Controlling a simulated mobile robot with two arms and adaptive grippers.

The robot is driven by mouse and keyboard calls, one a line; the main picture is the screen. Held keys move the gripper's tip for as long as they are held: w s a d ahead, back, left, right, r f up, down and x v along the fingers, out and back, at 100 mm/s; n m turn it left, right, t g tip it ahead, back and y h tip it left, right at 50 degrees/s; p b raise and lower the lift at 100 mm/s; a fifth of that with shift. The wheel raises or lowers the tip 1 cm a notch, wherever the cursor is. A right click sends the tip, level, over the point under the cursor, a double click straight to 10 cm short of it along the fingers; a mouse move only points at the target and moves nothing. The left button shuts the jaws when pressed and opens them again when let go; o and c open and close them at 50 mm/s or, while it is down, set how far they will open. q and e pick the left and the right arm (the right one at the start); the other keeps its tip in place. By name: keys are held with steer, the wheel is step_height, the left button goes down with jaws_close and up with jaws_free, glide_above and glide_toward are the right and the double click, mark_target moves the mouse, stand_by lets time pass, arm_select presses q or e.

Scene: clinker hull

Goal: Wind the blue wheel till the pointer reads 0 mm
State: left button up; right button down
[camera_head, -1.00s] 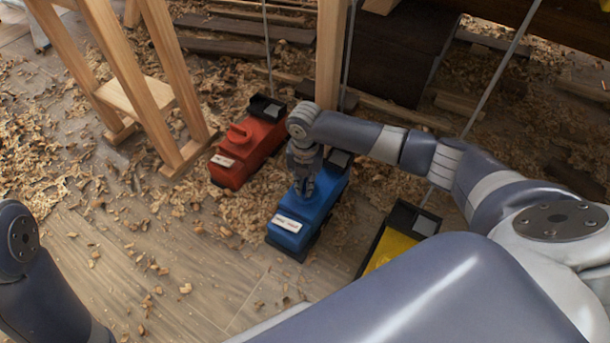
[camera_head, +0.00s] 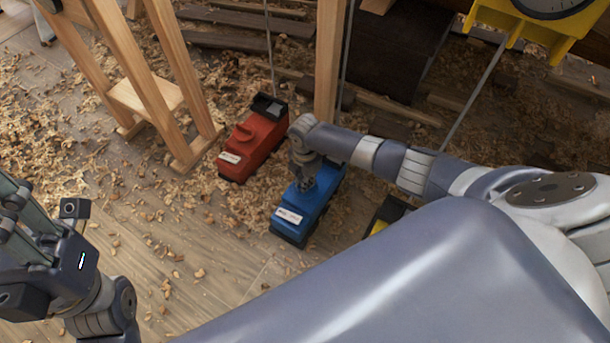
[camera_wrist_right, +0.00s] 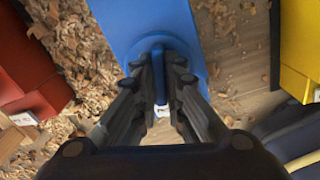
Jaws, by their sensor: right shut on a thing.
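The blue box (camera_head: 307,207) stands on the floor in the middle of the head view, with a white label on its near end. My right gripper (camera_head: 304,180) reaches down onto its top.
A red box (camera_head: 253,145) stands left of the blue one. A yellow box (camera_head: 381,226) is right of it, mostly hidden behind my arm. A wooden trestle (camera_head: 150,95) and thin rods stand behind. Shavings cover the floor; the near left floor is fairly clear.

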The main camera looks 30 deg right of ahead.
steer(key=shift+m+p, duration=0.4)
steer(key=shift+m, duration=0.3)
steer(key=shift+d, duration=0.1)
steer(key=c, duration=1.7)
jaws_free()
steer(key=shift+r, duration=0.1)
step_height(320, 180, up, 12)
steer(key=shift+f, duration=0.1)
